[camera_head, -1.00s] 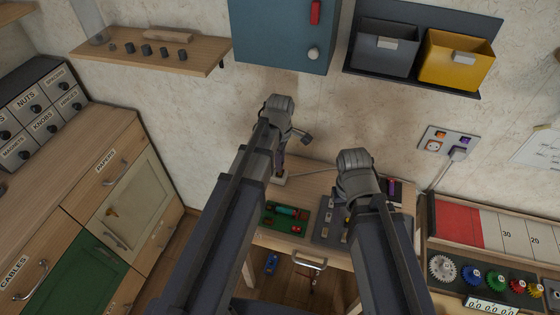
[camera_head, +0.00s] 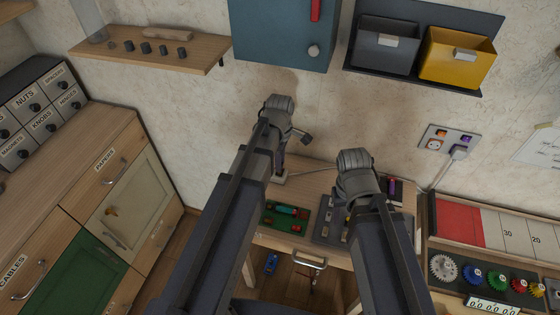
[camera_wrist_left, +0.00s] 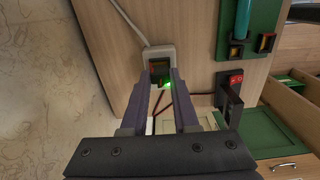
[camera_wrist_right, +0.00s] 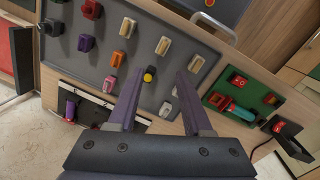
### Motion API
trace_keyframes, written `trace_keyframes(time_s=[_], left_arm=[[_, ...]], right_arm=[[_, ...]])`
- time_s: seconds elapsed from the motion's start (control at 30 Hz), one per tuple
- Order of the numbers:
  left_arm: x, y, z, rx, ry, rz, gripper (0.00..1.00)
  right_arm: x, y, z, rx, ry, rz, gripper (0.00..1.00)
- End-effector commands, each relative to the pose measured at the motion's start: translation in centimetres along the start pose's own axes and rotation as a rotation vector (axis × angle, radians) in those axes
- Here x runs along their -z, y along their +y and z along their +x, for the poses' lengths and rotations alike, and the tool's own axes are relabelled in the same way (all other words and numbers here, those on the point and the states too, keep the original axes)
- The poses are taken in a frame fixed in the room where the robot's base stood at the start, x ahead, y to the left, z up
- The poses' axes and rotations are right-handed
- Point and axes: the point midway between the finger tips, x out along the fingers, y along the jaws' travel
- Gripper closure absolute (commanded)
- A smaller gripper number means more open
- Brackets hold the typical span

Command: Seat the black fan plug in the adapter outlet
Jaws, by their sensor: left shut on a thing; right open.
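The adapter outlet (camera_wrist_left: 160,52) is a pale grey block with a dark socket face and a white cord, on the wooden desk top; it also shows in the head view (camera_head: 279,178). My left gripper (camera_wrist_left: 161,76) is shut, its fingertips right at the socket face. The black fan plug is hard to make out; a dark shape lies between the fingertips, and I cannot tell how deep it sits. A thin dark red cord runs below it. A green light glows beside the fingers. My right gripper (camera_wrist_right: 160,77) is open and empty above a grey pegboard tray.
The grey tray (camera_wrist_right: 200,60) holds several coloured pegs and pale blocks. A green tray (camera_wrist_left: 244,45) and a black box with a red switch (camera_wrist_left: 232,92) are right of the adapter. Bins hang above.

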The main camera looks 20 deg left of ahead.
Motion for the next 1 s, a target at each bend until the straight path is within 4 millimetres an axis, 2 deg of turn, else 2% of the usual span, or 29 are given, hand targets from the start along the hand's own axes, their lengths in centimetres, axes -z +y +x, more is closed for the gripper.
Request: trace_keyframes(time_s=[0.5, 0.53, 0.83, 1.0], left_arm=[[0.0, 0.0, 1.4, 0.000, 0.000, 0.000, 1.00], [0.0, 0.0, 1.3, 0.000, 0.000, 0.000, 0.71], [0.0, 0.0, 1.2, 0.000, 0.000, 0.000, 0.37], [0.0, 0.0, 1.2, 0.000, 0.000, 0.000, 0.37]], right_arm=[[0.1, -0.1, 1.4, 0.000, 0.000, 0.000, 0.50], [0.1, -0.1, 1.3, 0.000, 0.000, 0.000, 0.50], [0.1, -0.1, 1.2, 0.000, 0.000, 0.000, 0.50], [0.1, -0.1, 1.2, 0.000, 0.000, 0.000, 0.50]])
